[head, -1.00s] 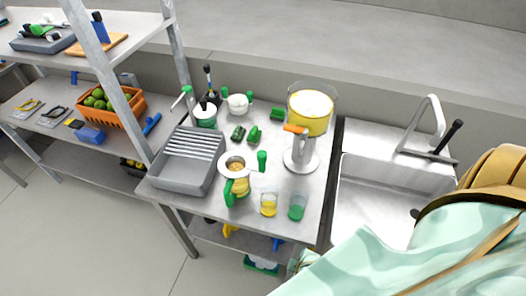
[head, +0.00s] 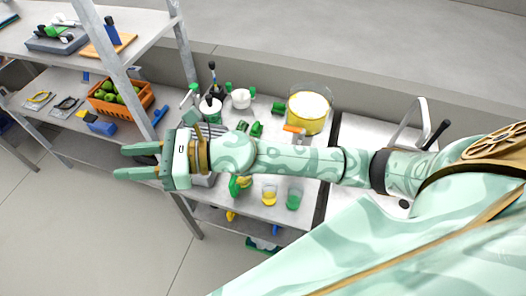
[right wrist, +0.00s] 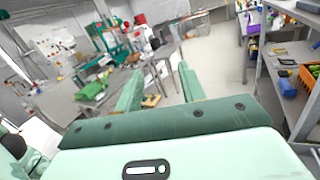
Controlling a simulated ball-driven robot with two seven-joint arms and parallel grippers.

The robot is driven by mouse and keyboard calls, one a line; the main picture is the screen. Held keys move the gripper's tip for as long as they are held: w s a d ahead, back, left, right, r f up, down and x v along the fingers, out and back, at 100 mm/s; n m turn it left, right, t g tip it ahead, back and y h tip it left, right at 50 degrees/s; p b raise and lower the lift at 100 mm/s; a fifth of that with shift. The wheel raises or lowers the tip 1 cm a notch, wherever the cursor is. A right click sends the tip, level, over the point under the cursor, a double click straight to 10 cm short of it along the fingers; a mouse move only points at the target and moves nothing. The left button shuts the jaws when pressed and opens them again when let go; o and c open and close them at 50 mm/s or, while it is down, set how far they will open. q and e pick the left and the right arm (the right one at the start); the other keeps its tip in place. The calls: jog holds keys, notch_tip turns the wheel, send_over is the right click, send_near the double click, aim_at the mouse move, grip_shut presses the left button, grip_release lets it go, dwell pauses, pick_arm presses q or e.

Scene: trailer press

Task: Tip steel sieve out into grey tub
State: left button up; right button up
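My right gripper (head: 122,162) is open and empty, beyond the left edge of the steel table. Its forearm crosses over the table top in the head view. In the right wrist view its two fingers (right wrist: 160,85) stand apart with only the far room between them. The grey tub (head: 211,131) stands at the left of the table, mostly covered by my right arm; a bit of its slatted part shows. The sieve is hidden behind my right forearm. Below the arm shows part of a yellow jug with a green handle (head: 239,186). My left gripper is not in view.
A pot of yellow liquid (head: 308,113) stands at the back right, beside a sink. Two small glasses, yellow (head: 269,196) and green (head: 293,199), stand near the front edge. A shelf post (head: 184,50) and an orange crate (head: 116,101) are left of the table.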

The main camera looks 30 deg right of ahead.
jog(key=d+f+n+g+h, duration=0.7)
jog(key=f+n, duration=0.4)
jog(key=f, duration=0.1)
jog(key=w+d+f+n+h, duration=0.1)
jog(key=w+d+h, duration=0.15)
jog(key=d, duration=0.55)
jog(key=w+d+f+n+h, duration=0.15)
jog(key=d+h, duration=0.25)
jog(key=d, duration=0.4)
jog(key=w+d+f+n+h, duration=0.15)
jog(key=d+h, duration=0.25)
jog(key=d, duration=0.5)
jog(key=shift+m+g, duration=0.4)
jog(key=shift+m, duration=0.1)
jog(key=f+b, duration=0.7)
jog(key=f, duration=0.1)
jog(key=shift+w+a+b, duration=0.25)
jog(key=shift+w+b, duration=0.05)
jog(key=shift+f+b, duration=0.35)
jog(key=shift+f, duration=0.4)
